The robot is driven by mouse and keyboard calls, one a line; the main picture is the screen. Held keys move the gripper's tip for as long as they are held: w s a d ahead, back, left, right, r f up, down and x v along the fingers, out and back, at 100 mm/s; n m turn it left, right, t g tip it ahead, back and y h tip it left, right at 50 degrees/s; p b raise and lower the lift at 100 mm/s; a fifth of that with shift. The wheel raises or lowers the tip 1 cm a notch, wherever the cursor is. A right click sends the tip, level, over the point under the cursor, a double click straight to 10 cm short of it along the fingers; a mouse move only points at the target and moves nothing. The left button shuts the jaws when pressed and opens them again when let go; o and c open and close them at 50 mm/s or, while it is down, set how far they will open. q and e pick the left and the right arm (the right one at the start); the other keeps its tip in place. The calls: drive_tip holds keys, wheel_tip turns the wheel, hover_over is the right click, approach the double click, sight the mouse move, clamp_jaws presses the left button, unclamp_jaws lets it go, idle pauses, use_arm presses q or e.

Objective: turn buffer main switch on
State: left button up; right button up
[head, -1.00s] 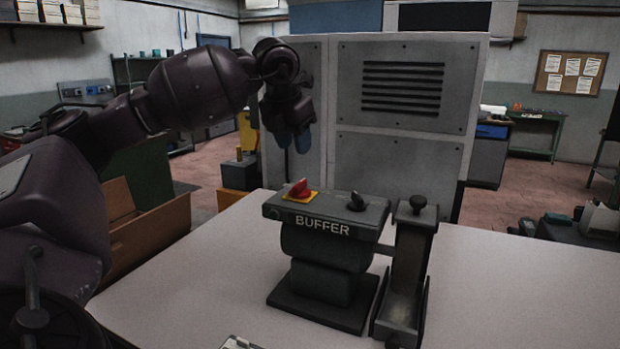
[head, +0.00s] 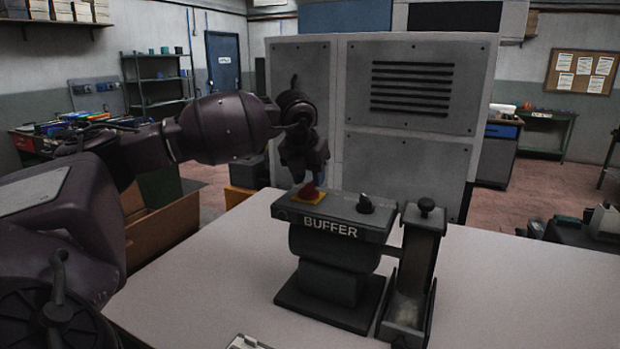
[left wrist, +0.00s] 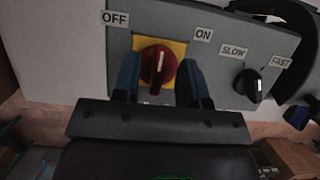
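The buffer (head: 325,262) stands on the table, its control panel on top. Its main switch is a red knob (left wrist: 157,70) on a yellow plate (left wrist: 176,46), between an OFF label at left and an ON label at right in the left wrist view. The knob's white mark points nearly straight up there, between the labels. In the head view the red knob (head: 308,194) sits just below my left gripper (head: 300,178). In the left wrist view my left gripper's blue fingers (left wrist: 158,78) are apart, one on each side of the knob; contact is unclear. My right gripper is not visible.
A black speed knob (left wrist: 249,84) with SLOW and FAST labels sits right of the switch. A dark upright holder with a knob (head: 412,262) stands right of the buffer. A grey cabinet (head: 400,165) rises behind the table. The table (head: 210,275) is clear left of the buffer.

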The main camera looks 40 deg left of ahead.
use_arm(q)
drive_tip(key=shift+w+f, duration=0.2)
drive_tip(key=shift+f, duration=0.5)
drive_tip(key=shift+c, duration=0.3)
clamp_jaws()
